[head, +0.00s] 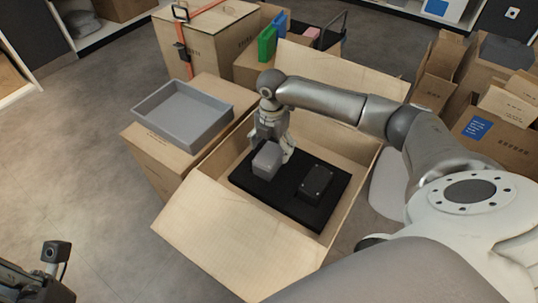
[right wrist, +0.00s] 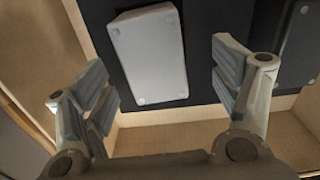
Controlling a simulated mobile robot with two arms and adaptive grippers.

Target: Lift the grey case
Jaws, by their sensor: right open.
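The grey case (head: 267,160) is a small light-grey block on a black foam insert (head: 246,177) inside an open carton (head: 331,227). In the right wrist view the case (right wrist: 149,57) shows as a pale rectangle with small round dots near its corners. My right gripper (head: 273,148) reaches down into the carton, right over the case. In the right wrist view its two fingers (right wrist: 160,80) are spread wide, with the case between them in the picture and gaps on both sides. Whether the fingertips are level with the case I cannot tell. The fingers of my left gripper are not seen.
A black case (head: 316,182) lies on the same foam, right of the grey case. A grey tray (head: 183,116) sits on a closed carton to the left. Carton flaps and walls surround the foam. More cartons (head: 203,38) stand behind and at right. Floor at left is clear.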

